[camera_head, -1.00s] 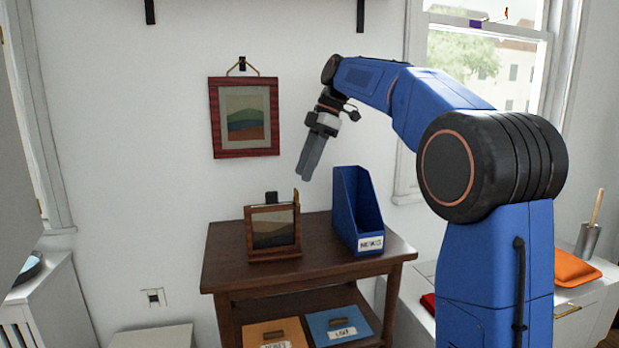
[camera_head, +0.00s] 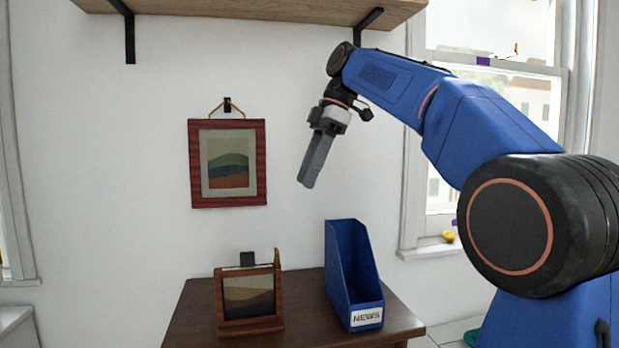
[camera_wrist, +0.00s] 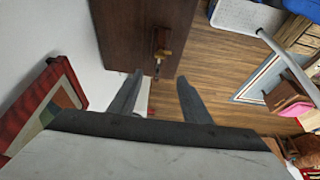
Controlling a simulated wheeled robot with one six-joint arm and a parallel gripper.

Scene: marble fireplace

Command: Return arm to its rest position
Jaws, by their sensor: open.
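My gripper (camera_head: 308,184) hangs from my blue arm, pointing down in front of the white wall, to the right of the red-framed picture on the wall. It is above the dark wooden table and the blue NEWS holder, touching neither. In the wrist view, the two fingers of my gripper (camera_wrist: 160,90) stand apart with nothing between them.
The red-framed picture (camera_head: 228,163) hangs on the wall. A small framed picture (camera_head: 249,297) and the blue NEWS holder (camera_head: 352,282) stand on the dark table (camera_head: 302,312). A wooden shelf (camera_head: 270,8) is above. A window (camera_head: 465,130) is behind my arm.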

